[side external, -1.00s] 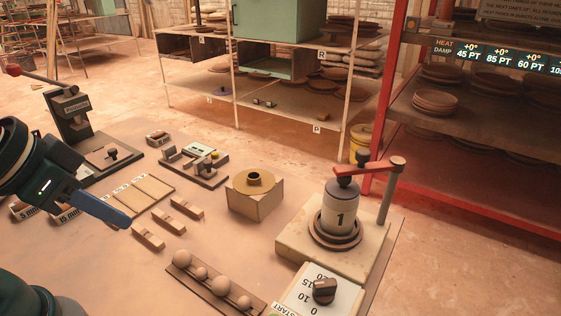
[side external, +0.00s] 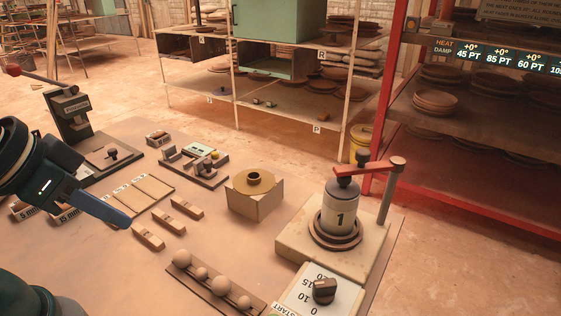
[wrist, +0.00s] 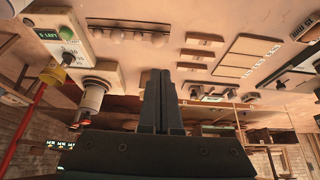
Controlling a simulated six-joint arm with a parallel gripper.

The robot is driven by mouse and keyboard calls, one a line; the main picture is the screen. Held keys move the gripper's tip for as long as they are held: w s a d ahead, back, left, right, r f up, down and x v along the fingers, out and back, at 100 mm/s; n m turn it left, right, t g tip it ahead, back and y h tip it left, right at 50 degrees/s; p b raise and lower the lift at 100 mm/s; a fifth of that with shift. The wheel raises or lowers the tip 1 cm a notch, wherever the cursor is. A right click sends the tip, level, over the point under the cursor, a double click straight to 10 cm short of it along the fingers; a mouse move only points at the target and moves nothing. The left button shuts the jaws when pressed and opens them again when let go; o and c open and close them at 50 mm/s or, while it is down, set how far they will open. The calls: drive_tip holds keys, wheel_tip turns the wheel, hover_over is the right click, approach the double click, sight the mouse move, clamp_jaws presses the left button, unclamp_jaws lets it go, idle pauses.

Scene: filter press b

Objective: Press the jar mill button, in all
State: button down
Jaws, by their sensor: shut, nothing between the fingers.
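My gripper (side external: 124,221) is shut and empty, held above the left part of the table; its dark fingers also show in the wrist view (wrist: 160,76). A grey jar marked 1 (side external: 340,219) stands upright on a pale block at the right, under a red-brown crank arm (side external: 368,167). In front of it is a white panel (side external: 300,290) with a dark knob, numbers and a START label, cut off by the bottom edge. The wrist view shows a white panel with a green display (wrist: 49,33) at upper left. My gripper is well away from both.
A wooden rack with several balls (side external: 215,286) lies before the jar stand. A block with a round brass-coloured top (side external: 254,184) stands mid-table. Small wooden pieces (side external: 186,208), a dark press (side external: 75,120) and open shelves (side external: 290,115) lie around.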

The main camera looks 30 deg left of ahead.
drive_tip(key=w+d+r+m+t, duration=0.2)
drive_tip(key=w+d+r+m, duration=0.2)
drive_tip(key=w+d+m, duration=0.4)
drive_tip(key=s+d+f+m+h, duration=0.1)
drive_tip(key=d+f+m, duration=0.1)
drive_tip(key=d, duration=0.4)
drive_tip(key=s+d+f+m+h, duration=0.1)
drive_tip(key=d+f+m+h, duration=0.1)
drive_tip(key=d, duration=0.4)
drive_tip(key=shift+s+f+m+g, duration=0.2)
drive_tip(key=shift+f+m+g, duration=0.2)
drive_tip(key=shift+m, duration=0.5)
drive_tip(key=shift+f, duration=0.1)
drive_tip(key=shift+f, duration=4.3)
drive_tip(key=shift+f, duration=0.15)
